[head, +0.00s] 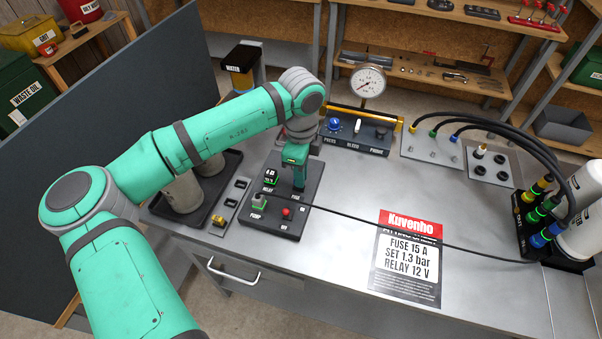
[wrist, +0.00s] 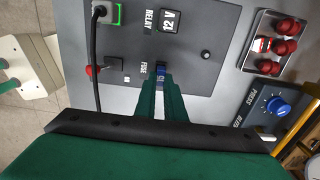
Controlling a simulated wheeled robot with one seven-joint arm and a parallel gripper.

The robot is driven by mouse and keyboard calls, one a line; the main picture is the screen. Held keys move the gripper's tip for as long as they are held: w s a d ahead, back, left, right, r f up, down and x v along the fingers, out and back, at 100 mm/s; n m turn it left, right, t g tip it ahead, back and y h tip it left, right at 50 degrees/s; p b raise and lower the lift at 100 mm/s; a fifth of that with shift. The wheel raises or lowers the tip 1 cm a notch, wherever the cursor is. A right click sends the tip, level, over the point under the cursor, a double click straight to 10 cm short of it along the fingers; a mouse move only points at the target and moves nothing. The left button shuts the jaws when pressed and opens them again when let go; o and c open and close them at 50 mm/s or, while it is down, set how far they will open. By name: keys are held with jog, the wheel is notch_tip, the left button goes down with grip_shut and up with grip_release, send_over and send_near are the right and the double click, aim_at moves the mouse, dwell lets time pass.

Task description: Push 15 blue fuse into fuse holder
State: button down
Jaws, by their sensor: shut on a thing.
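My gripper (head: 299,186) points down over the dark panel (head: 312,178), at the spot labelled FUSE. In the wrist view my gripper (wrist: 160,80) is shut on the blue fuse (wrist: 160,69), and only a small blue part shows at the fingertips. The fuse is at the fuse holder beside the FUSE label; the fingers hide the holder itself. I cannot tell how deep the fuse sits.
A pressure unit (head: 358,136) with gauge stands behind right. A sign (head: 408,260) reads FUSE 15 A.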

jog(key=shift+f, duration=0.55)
dwell(0.9)
jog(key=c, duration=1.8)
grip_release()
jog(key=shift+o, duration=0.2)
notch_tip(320, 180, up, 11)
jog(key=shift+f, duration=0.1)
